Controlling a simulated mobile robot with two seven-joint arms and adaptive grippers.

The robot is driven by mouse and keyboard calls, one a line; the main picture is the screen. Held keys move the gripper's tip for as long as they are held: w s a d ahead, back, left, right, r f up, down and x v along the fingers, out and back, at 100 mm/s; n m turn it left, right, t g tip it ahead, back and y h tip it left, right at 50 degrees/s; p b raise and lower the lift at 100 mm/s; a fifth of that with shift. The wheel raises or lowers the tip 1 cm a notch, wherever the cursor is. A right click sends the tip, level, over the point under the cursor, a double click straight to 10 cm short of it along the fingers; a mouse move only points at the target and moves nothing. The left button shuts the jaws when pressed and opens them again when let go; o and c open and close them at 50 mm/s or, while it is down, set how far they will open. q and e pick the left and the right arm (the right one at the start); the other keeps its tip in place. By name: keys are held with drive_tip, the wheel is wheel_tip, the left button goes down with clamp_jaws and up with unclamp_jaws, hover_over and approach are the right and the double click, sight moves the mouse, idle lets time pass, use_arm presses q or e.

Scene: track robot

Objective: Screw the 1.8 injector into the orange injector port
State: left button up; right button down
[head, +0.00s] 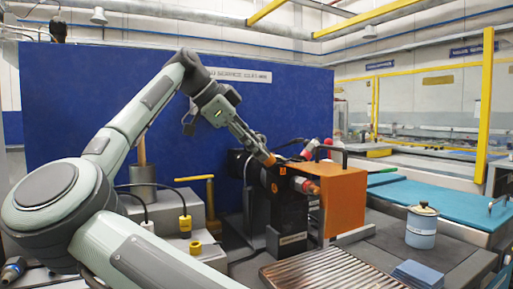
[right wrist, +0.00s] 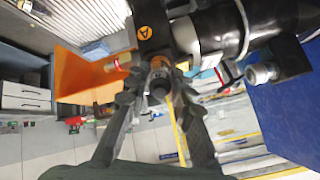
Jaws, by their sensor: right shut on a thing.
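My right gripper (head: 262,151) is at the upper side of a black block (head: 289,212) in the head view. In the right wrist view its two fingers (right wrist: 158,88) are closed around a short dark cylindrical piece with a copper-orange band (right wrist: 160,66), seen nearly end-on; I take it for the injector. Its far end meets or lies close to the black block, and I cannot tell how deep it sits. The port itself is hidden there. Another copper-tipped piece with a red band (right wrist: 118,62) sticks out beside it. No 1.8 marking is readable. My left gripper is not in view.
An orange angled plate (head: 345,200) stands right of the black block, close to the gripper. A ribbed metal tray (head: 330,270) lies in front. A blue-and-white lidded pot (head: 421,228) stands at right. A blue panel (head: 110,90) rises behind. Yellow-plugged cables (head: 185,222) are at left.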

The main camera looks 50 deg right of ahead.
drive_tip(key=m, duration=0.6)
drive_tip(key=shift+m, duration=0.4)
drive_tip(key=m, duration=0.4)
drive_tip(key=shift+m, duration=0.6)
drive_tip(key=m, duration=1)
drive_tip(key=shift+m, duration=1.1)
